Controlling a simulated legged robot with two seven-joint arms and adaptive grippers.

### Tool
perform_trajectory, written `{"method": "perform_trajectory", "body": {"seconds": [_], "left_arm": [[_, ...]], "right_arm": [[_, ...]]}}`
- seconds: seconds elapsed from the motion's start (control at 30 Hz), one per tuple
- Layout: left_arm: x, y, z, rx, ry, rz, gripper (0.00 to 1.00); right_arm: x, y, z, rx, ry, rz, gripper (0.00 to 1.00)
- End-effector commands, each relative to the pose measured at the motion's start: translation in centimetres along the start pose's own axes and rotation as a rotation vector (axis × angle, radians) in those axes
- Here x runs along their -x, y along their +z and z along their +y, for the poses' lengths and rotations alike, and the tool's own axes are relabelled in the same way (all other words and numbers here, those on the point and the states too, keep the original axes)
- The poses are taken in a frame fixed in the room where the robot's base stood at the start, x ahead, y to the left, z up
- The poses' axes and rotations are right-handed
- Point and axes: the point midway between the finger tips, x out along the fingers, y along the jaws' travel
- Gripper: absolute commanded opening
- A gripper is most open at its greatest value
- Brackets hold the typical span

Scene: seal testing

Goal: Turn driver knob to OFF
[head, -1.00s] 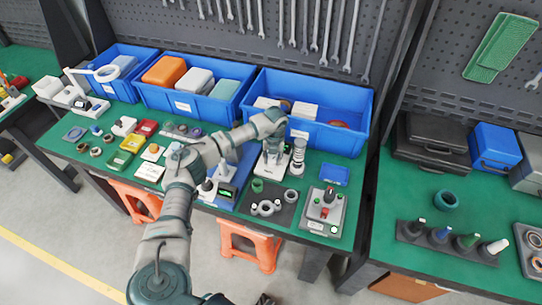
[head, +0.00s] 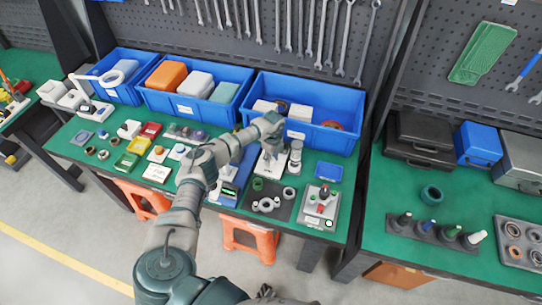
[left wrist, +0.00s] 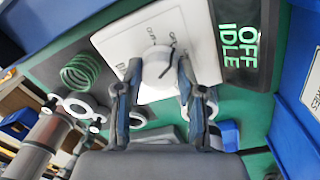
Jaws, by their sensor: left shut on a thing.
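The driver knob (left wrist: 157,66) is a round white knob on a white plate (left wrist: 200,35) with small dark printed marks, in the left wrist view. My left gripper (left wrist: 160,75) is shut on the knob, with one finger on each side of it. A dark display (left wrist: 250,45) beside the plate shows OFF and IDLE in green letters. In the head view my left gripper (head: 270,152) reaches down to the white device on the green bench. The knob is hidden there by the gripper and arm.
A dark mat with several rings (head: 268,203) and a grey box with a red part (head: 320,206) lie near the bench's front edge. Blue bins (head: 308,135) line the back. The right bench (head: 375,220) has free room.

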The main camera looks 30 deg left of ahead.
Motion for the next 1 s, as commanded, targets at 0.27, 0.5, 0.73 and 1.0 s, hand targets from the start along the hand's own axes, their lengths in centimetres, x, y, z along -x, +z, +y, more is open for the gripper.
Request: {"method": "perform_trajectory", "body": {"seconds": [0.27,0.5,0.73,1.0], "left_arm": [[0.5,0.2,-0.3,0.128,-0.011,0.003,0.03],[0.4,0.2,-0.3,0.171,-0.011,0.005,0.03],[0.4,0.3,-0.3,0.176,-0.012,0.005,0.03],[0.3,0.2,-0.3,0.175,-0.012,0.006,0.63]], "right_arm": [[1.3,-0.2,0.1,0.0,0.0,-0.001,0.63],[1.6,-0.3,0.1,0.0,0.0,-0.001,0.63],[1.6,-0.3,0.0,0.0,0.0,-0.001,0.63],[1.6,-0.3,0.0,0.0,0.0,-0.001,0.63]]}}
